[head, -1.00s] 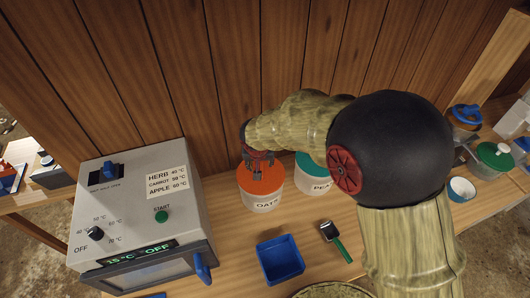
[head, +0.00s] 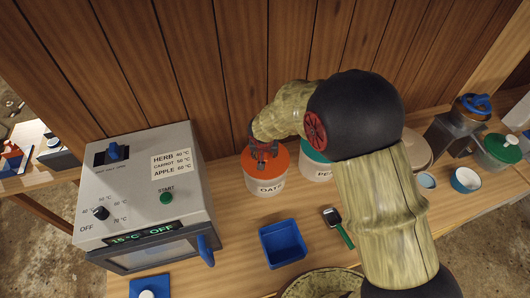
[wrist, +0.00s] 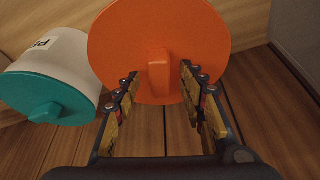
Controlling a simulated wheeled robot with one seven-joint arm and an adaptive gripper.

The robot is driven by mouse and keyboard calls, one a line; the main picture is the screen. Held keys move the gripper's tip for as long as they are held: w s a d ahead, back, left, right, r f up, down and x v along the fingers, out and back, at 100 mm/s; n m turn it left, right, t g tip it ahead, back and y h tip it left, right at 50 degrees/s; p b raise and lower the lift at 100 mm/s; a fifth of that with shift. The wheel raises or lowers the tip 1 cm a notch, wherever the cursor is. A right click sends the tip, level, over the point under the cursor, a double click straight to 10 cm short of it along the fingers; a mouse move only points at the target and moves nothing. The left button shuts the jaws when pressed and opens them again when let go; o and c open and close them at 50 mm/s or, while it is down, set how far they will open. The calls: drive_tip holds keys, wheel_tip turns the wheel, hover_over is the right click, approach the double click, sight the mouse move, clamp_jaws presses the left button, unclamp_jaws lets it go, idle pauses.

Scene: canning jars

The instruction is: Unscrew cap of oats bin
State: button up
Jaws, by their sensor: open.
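The oats bin (head: 267,184) is a white tub labelled OATS, standing on the wooden bench against the plank wall. Its orange cap (head: 281,160) is on top and also fills the upper middle of the wrist view (wrist: 205,35). A raised orange grip bar (wrist: 159,75) crosses the cap. My gripper (head: 262,163) is over the cap in the head view. In the wrist view my gripper (wrist: 160,82) is open, with one finger on each side of the grip bar and a gap showing beside it. Whether the fingertips touch the cap is unclear.
A second bin (head: 315,171) with a teal cap stands close to the right, partly behind my arm. A grey dryer box (head: 135,205) stands to the left. A blue tray (head: 283,244) and a green-handled scoop (head: 338,226) lie in front.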

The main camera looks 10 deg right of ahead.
drive_tip(key=shift+c, duration=0.3)
clamp_jaws()
drive_tip(key=c, duration=0.6)
unclamp_jaws()
clamp_jaws()
drive_tip(key=shift+r+p, duration=0.1)
drive_tip(key=shift+p, duration=0.25)
drive_tip(key=shift+d+r+n+p, duration=0.1)
drive_tip(key=shift+n+p, duration=0.5)
drive_tip(key=shift+p, duration=0.45)
drive_tip(key=n+y+p, duration=0.1)
drive_tip(key=p, duration=0.2)
drive_tip(key=shift+p, duration=0.3)
drive_tip(key=n+p, duration=0.2)
drive_tip(key=p, duration=0.3)
drive_tip(key=shift+y, duration=0.3)
